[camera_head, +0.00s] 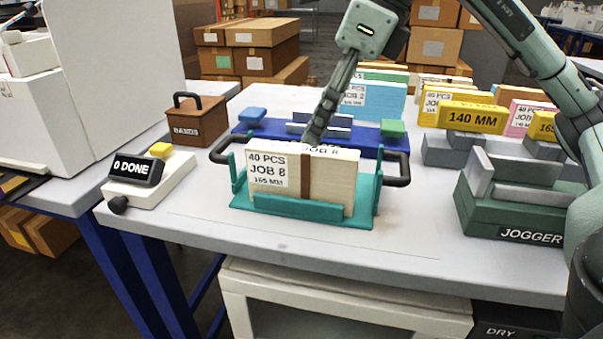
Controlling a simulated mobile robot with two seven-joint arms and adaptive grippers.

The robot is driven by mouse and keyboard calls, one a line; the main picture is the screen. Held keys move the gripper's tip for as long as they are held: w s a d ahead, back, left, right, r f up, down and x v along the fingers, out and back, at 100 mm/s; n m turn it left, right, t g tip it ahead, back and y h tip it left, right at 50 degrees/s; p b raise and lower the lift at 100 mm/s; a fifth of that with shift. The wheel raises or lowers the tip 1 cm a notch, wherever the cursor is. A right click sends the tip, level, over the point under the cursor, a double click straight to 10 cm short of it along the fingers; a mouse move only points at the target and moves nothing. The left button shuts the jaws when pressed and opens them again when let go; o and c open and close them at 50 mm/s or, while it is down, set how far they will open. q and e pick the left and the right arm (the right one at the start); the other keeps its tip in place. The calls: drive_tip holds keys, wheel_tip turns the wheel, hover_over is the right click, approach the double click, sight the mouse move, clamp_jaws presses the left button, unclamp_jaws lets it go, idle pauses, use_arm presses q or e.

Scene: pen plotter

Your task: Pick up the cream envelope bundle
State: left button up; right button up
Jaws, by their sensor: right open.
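The cream envelope bundle (333,184) stands upright in a teal tray (246,207) with black handles, near the middle of the table. A brown band wraps its middle, and its white label reads "40 PCS JOB 8 165 MM". My right gripper (316,133) reaches down from above, with its fingers at the bundle's top edge near the band. The gripper is open; the fingers overlap in this view, and I cannot tell whether they touch the bundle. My left gripper is not in view.
A blue fixture (365,137) stands right behind the tray. At left are a "0 DONE" counter (137,169) and a brown bands box (199,122). At right are a green jogger (510,218) and a yellow "140 MM" block (473,117). The front table strip is clear.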

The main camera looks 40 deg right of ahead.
sight(304, 149)
drive_tip(key=x, duration=0.2)
drive_tip(key=a+x, duration=0.1)
drive_tip(key=x, duration=0.1)
drive_tip(key=shift+f, duration=0.3)
drive_tip(key=shift+w+a+f, duration=0.15)
drive_tip(key=shift+w+f, duration=0.05)
drive_tip(key=shift+f, duration=0.25)
use_arm(q)
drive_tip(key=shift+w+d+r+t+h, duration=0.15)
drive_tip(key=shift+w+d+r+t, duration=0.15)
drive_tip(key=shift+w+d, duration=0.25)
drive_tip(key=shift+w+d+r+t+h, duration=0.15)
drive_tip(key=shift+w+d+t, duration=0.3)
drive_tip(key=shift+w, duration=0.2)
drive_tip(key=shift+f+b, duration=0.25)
drive_tip(key=shift+b, duration=0.2)
use_arm(e)
drive_tip(key=shift+f, duration=0.25)
drive_tip(key=shift+c, duration=0.4)
clamp_jaws()
